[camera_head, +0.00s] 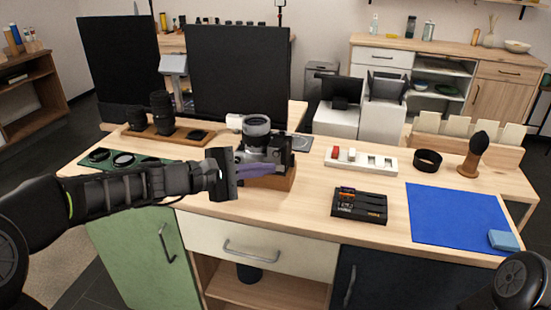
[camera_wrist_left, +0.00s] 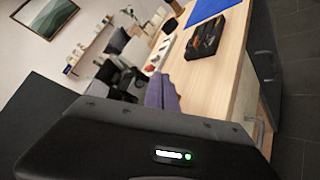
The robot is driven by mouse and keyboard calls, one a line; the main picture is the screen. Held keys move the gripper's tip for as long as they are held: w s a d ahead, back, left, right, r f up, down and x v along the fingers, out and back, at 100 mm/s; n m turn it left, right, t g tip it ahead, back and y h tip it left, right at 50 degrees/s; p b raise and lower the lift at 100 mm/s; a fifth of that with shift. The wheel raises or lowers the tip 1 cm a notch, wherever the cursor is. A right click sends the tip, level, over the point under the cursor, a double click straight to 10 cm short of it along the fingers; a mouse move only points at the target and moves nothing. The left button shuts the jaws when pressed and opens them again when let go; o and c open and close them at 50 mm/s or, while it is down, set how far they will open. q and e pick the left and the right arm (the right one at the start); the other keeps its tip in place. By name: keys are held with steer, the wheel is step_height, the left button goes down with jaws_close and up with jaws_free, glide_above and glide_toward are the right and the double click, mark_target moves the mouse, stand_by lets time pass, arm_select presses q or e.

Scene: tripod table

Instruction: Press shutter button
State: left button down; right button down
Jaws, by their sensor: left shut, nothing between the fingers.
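A grey and black camera (camera_head: 258,134) with its lens pointing up sits on a wooden block (camera_head: 272,182) near the middle of the table's front. Its shutter button is too small to make out. My left gripper (camera_head: 262,170), with purple fingers, comes in from the left. It is shut and empty, and its fingers overlap the lower front of the camera and block in the picture. I cannot tell whether they touch. In the left wrist view the shut purple fingers (camera_wrist_left: 162,92) point toward the table, with dark shapes beyond them. My right gripper is not in view.
To the right are a white tray (camera_head: 360,168), a black battery charger (camera_head: 360,205), a black ring (camera_head: 427,161), a brush (camera_head: 473,155) and a blue mat (camera_head: 457,218). Lenses on a wooden stand (camera_head: 165,136) and dark panels (camera_head: 238,72) stand behind and left.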

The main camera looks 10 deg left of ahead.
mark_target(276, 154)
arm_select(q)
steer(key=s, duration=0.2)
steer(key=shift+s+a+b, duration=0.1)
steer(key=shift+s+b, duration=0.2)
steer(key=shift+b, duration=0.05)
stand_by(2.3)
steer(key=s+n+h+b, duration=0.1)
steer(key=b, duration=0.1)
steer(key=s+n+t+h+b, duration=0.1)
steer(key=b, duration=0.1)
steer(key=s+n+t+h+b, duration=0.1)
steer(key=n+b, duration=0.1)
steer(key=shift+s+a+f, duration=0.1)
steer(key=shift+s+f, duration=0.15)
steer(key=shift+s, duration=0.15)
steer(key=w, duration=0.8)
steer(key=shift+w+d+p, duration=0.25)
steer(key=shift+w+p, duration=0.15)
